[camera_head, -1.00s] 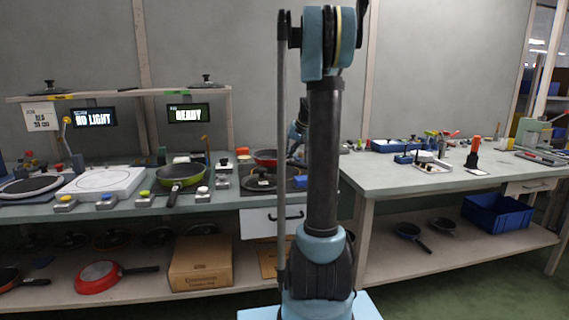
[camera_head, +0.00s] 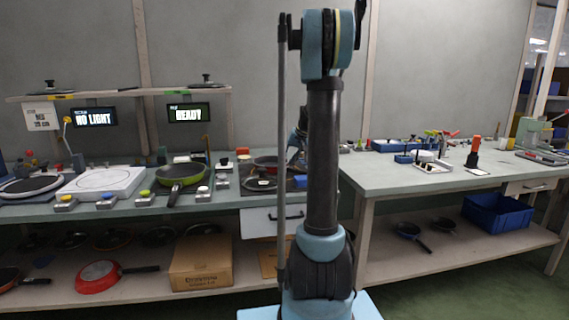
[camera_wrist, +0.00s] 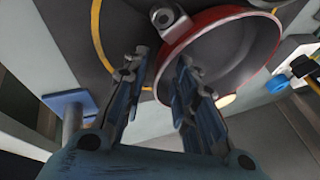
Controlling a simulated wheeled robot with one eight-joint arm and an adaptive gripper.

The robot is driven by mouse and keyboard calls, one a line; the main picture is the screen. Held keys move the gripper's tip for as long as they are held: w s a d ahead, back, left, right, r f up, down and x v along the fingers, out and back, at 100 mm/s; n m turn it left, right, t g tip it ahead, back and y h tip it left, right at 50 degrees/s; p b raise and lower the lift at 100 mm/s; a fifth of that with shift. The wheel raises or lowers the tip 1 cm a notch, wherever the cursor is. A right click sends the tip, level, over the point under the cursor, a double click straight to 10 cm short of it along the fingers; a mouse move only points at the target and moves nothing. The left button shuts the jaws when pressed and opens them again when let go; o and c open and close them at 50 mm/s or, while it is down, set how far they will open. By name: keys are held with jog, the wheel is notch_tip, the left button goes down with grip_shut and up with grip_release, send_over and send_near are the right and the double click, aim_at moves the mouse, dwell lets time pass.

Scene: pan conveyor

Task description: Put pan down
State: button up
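A red pan (camera_wrist: 190,27) with a grey inside shows tilted in the wrist view, close to my fingertips, over a dark surface marked with a yellow line. In the head view the red pan (camera_head: 265,160) is at the back of the workbench, partly hidden by a lid and my arm. My gripper (camera_wrist: 162,62) has its two fingers apart, with the pan's rim just beyond and beside them. I see no handle between the fingers. In the head view my gripper is mostly hidden behind my arm.
A green pan (camera_head: 181,172) stands left on the bench (camera_head: 225,205), near a white hotplate (camera_head: 100,183) and several buttons. A dark lid (camera_head: 260,184) lies in front of the red pan. A second table (camera_head: 400,178) stands right. Signs read NO LIGHT and READY.

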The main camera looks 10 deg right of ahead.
jog(key=v, duration=1.2)
jog(key=shift+n+g+h, duration=0.6)
jog(key=shift+g+h, duration=0.2)
jog(key=s+a+f, duration=0.2)
jog(key=s, duration=0.5)
jog(key=s+a+f, duration=0.2)
jog(key=s+a, duration=0.1)
jog(key=s, duration=0.4)
jog(key=s+a+f, duration=0.2)
jog(key=s, duration=0.6)
jog(key=shift+a+f, duration=0.25)
jog(key=shift+a, duration=0.1)
jog(key=s+a+f+h, duration=0.1)
jog(key=s+f, duration=0.6)
jog(key=s, duration=0.2)
jog(key=s+a+f+n+h, duration=0.1)
jog(key=s+f, duration=0.7)
jog(key=s, duration=0.2)
jog(key=shift+s+g, duration=0.2)
jog(key=shift+g, duration=0.2)
jog(key=shift+w+f, duration=0.2)
jog(key=shift+w, duration=0.25)
